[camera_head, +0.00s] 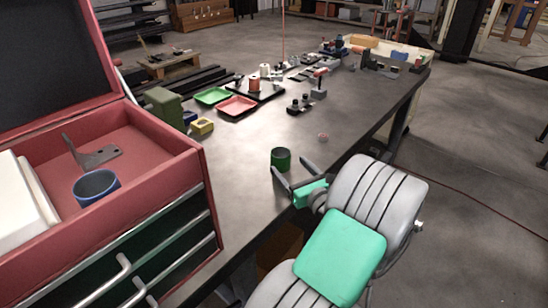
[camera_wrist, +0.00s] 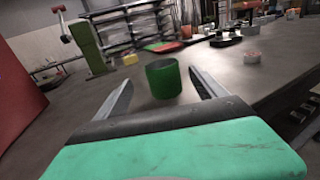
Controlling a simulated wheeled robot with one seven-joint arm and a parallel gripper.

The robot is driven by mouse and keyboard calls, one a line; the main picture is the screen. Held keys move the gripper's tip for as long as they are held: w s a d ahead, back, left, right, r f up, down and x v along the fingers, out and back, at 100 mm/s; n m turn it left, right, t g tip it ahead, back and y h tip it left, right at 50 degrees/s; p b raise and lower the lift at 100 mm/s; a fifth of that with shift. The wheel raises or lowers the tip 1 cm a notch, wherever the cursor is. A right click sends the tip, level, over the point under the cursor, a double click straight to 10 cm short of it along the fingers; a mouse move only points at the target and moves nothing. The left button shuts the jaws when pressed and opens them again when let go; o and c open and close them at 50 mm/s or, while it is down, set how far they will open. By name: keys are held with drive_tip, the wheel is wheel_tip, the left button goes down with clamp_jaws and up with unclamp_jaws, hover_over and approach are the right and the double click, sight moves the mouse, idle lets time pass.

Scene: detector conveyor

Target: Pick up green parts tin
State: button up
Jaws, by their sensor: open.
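The green parts tin (camera_head: 281,159) is a small dark green cylinder standing upright on the grey table, near its front edge. My gripper (camera_head: 292,172) is low over the table beside the tin. In the wrist view the tin (camera_wrist: 163,79) stands a little beyond and between the two open fingertips (camera_wrist: 161,80), nearer the middle than either finger. The fingers are apart and hold nothing. I cannot tell whether a finger touches the tin; its lower part is clear in the wrist view.
A red toolbox (camera_head: 180,165) holding a blue ring-shaped cup (camera_head: 96,187) stands at left. Green (camera_head: 212,96) and red (camera_head: 237,106) trays and a yellow block (camera_head: 202,127) lie farther back. A small pinkish disc (camera_head: 323,137) lies right of the tin. The table around the tin is mostly clear.

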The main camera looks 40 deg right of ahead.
sight(276, 151)
drive_tip(key=x, duration=1)
drive_tip(key=shift+d+f+p, duration=0.1)
drive_tip(key=shift+d+p, duration=0.05)
drive_tip(key=shift+p, duration=0.2)
drive_tip(key=shift+s, duration=0.15)
drive_tip(key=c, duration=1.5)
